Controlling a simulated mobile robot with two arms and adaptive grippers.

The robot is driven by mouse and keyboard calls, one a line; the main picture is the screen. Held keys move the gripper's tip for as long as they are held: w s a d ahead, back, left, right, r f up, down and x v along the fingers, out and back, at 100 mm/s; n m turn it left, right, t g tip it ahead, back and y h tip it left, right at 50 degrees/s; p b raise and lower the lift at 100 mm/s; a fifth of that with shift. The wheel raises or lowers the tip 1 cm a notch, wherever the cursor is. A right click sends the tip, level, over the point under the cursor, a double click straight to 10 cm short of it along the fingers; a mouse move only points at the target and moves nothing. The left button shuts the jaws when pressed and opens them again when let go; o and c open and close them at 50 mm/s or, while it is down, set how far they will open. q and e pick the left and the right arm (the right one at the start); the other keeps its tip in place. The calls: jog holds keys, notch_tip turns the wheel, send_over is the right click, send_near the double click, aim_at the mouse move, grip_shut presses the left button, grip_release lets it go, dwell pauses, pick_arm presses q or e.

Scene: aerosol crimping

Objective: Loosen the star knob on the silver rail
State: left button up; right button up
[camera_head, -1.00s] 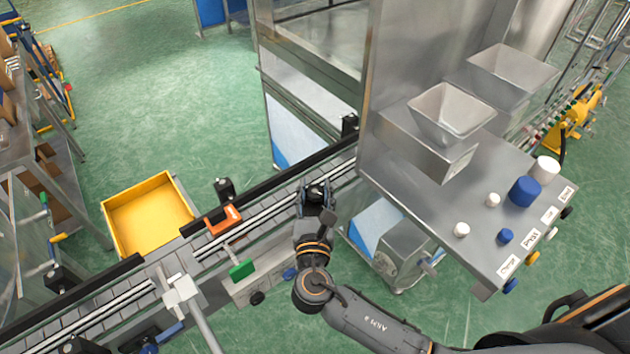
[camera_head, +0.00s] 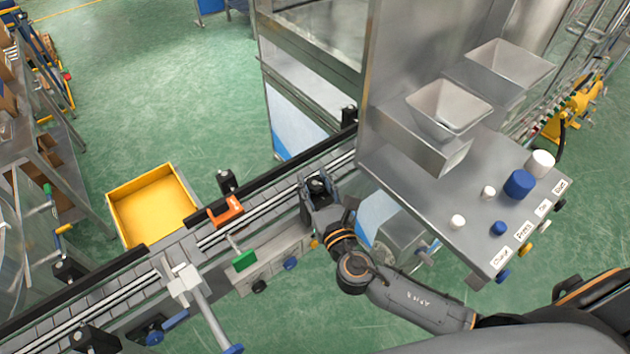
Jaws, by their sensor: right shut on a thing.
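My right gripper (camera_head: 318,187) is at the silver rail (camera_head: 285,204) of the conveyor, with its arm coming in from the lower right. It is shut on a small dark thing between its fingers, which looks like the star knob; the fingers hide most of it. Similar black knobs on black mounts stand along the far side of the conveyor, one (camera_head: 227,181) near the orange block and one (camera_head: 349,115) near the machine. My left gripper is not in view.
An orange block (camera_head: 225,211) and a green handle (camera_head: 244,260) sit left of the gripper. The steel machine (camera_head: 400,175) with hoppers and buttons stands close on the right. A yellow bin (camera_head: 152,245) is behind the conveyor.

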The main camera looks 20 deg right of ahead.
jog(key=o, duration=1.2)
jog(key=s, duration=1.2)
jog(key=shift+d, duration=0.1)
